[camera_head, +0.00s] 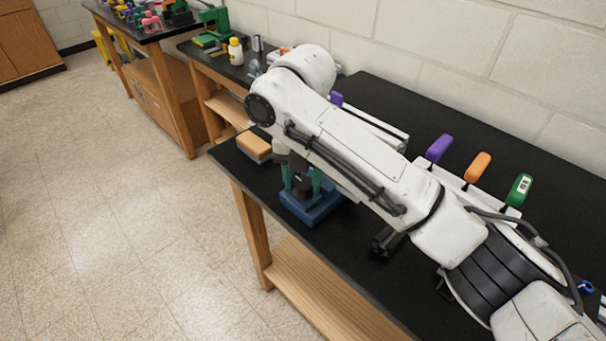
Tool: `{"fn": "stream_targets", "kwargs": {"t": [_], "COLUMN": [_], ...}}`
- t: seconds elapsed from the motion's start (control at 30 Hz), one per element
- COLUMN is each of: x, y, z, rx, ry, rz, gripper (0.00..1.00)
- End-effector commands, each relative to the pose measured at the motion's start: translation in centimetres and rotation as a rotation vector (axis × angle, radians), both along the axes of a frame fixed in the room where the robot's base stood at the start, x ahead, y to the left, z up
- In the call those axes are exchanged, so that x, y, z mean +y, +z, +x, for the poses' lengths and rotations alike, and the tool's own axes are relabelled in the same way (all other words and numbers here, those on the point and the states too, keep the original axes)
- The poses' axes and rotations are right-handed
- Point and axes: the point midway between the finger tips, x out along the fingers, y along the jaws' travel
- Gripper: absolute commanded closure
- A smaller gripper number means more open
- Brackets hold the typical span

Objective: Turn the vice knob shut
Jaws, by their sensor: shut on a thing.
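The vice shows as a blue base (312,210) on the black bench near its front left edge. My gripper (302,183) points down over this base, with a teal finger on each side of a dark part. It is shut on the vice knob, but the knob itself is mostly hidden by the fingers and my arm, so its turn angle cannot be told. My white arm crosses above the bench from the lower right and hides the vice's back and right side.
A tan-topped block (254,146) lies just left of the vice. Purple (439,148), orange (477,167) and green (519,189) handles stand in a white rack at the right. A black object (387,241) sits near the front edge. Open floor lies left.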

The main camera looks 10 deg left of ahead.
Motion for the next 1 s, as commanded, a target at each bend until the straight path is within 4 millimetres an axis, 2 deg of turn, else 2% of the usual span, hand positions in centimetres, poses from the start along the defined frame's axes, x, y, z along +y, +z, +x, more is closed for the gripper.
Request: {"fn": "stream_targets", "kwargs": {"t": [0.27,1.0], "x": [0.08,0.24], "y": [0.45,0.47], "z": [-0.08,-0.01], "rx": [0.004,0.002], "ry": [-0.189,-0.890], "rz": [0.001,0.000], "gripper": [0.85,0.85]}}
